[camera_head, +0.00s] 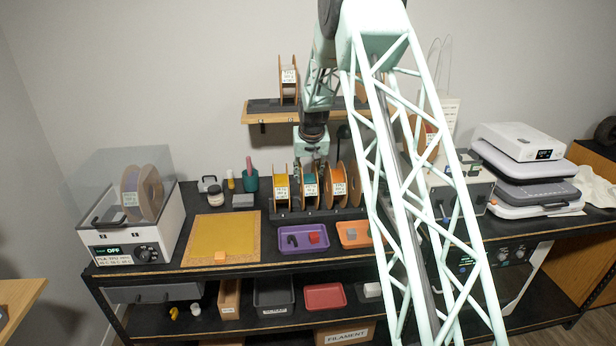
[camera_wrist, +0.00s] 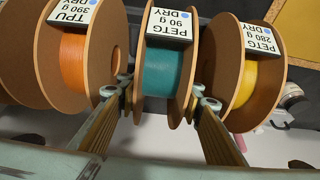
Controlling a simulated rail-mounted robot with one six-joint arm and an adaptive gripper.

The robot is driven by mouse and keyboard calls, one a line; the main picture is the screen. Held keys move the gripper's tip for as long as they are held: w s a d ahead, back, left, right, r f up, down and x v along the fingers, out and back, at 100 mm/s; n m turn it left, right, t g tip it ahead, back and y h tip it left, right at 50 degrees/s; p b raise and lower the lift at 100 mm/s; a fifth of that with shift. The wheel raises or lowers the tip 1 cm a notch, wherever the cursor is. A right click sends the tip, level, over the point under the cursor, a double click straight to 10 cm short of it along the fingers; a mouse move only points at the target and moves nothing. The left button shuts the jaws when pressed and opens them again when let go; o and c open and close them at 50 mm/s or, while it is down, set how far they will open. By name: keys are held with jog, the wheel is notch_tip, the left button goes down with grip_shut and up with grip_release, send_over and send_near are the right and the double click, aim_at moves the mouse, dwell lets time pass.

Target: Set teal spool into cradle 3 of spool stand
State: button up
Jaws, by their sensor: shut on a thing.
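The teal spool (camera_head: 309,188) has brown flanges and a white PETG 90 g DRY label. It is upright in the row on the dark spool stand (camera_head: 300,213), between a yellow spool (camera_head: 281,188) and an orange spool (camera_head: 336,188). In the wrist view my gripper (camera_wrist: 167,101) is shut on the teal spool (camera_wrist: 168,68), one finger along each flange. The orange TPU spool (camera_wrist: 75,55) and yellow PETG spool (camera_wrist: 243,80) stand close on either side. I cannot tell whether the teal spool rests fully in its cradle. Cradle numbers are not readable.
A wall shelf (camera_head: 262,118) with one spool is above. A dryer (camera_head: 130,225) is at the left, a yellow mat (camera_head: 222,240) beside it. Purple (camera_head: 301,238) and orange trays (camera_head: 354,235) lie in front of the stand. Neighbouring spools leave little side room.

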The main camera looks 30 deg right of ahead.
jog(key=shift+f, duration=0.2)
jog(key=o, duration=1)
jog(key=shift+c, duration=0.2)
jog(key=shift+r, duration=0.25)
jog(key=shift+r, duration=0.2)
jog(key=v, duration=1.1)
jog(key=shift+s+r, duration=0.2)
jog(key=shift+r, duration=0.15)
jog(key=shift+a, duration=0.15)
